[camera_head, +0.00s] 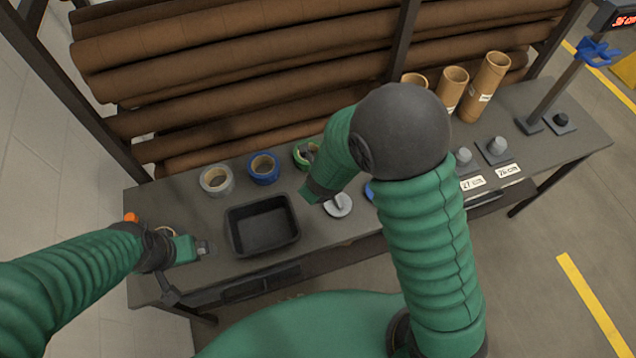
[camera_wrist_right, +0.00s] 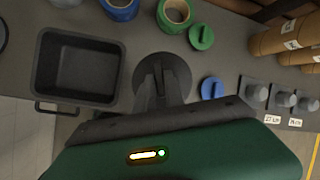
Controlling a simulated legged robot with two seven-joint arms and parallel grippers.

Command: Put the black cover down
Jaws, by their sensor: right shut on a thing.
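The black cover is a round disc with a raised grip. It shows dark in the right wrist view (camera_wrist_right: 180,68) and greyish with sheen in the head view (camera_head: 345,210), right of the black bin. My right gripper (camera_wrist_right: 163,88) is shut on its grip from above; in the head view the right gripper (camera_head: 336,200) is partly hidden by my arm. The cover is at or close to the table top; I cannot tell whether it touches. My left gripper (camera_head: 205,247) is left of the bin, over the table's left end; its finger gap is unclear.
A black bin (camera_head: 232,216) stands left of the cover. Grey (camera_head: 216,180), blue (camera_head: 263,167) and green rolls (camera_wrist_right: 176,14) stand behind. A green cover (camera_wrist_right: 201,37) and blue cover (camera_wrist_right: 212,88) lie nearby. Grey pegs (camera_head: 497,146) and cardboard tubes (camera_head: 485,88) are at right.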

